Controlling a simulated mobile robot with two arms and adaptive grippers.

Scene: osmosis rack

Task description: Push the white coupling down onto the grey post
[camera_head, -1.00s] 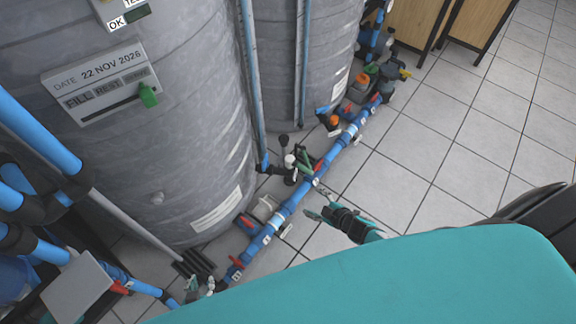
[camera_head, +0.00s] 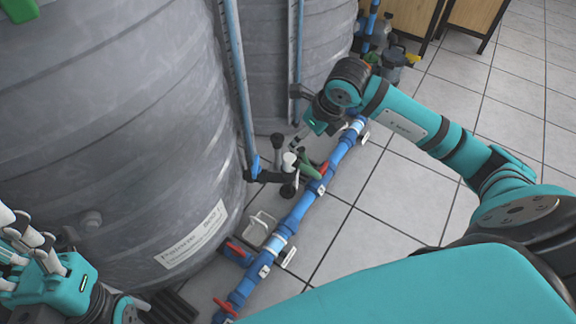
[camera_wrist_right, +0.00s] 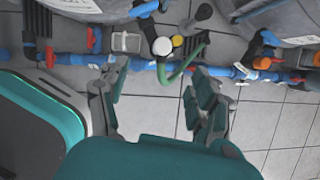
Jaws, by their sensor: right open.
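A small white rounded piece, apparently the coupling (camera_head: 289,160), stands among short dark fittings beside the blue pipe in the head view. It shows from above as a white disc in the right wrist view (camera_wrist_right: 161,46). A dark grey upright with a rounded top, possibly the post (camera_head: 278,143), stands just beside it; I cannot tell whether the coupling sits on a post. My right gripper (camera_wrist_right: 158,98) is open and empty, with the white piece beyond its fingertips. My left gripper (camera_head: 22,238) is at the lower left, away from the fittings; its finger opening is unclear.
A blue pipe (camera_head: 300,208) with red valve handles runs along the floor. A green hose (camera_wrist_right: 183,66) curves beside the white piece. Large grey tanks (camera_head: 120,120) stand close behind. The tiled floor (camera_head: 375,215) right of the pipe is clear.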

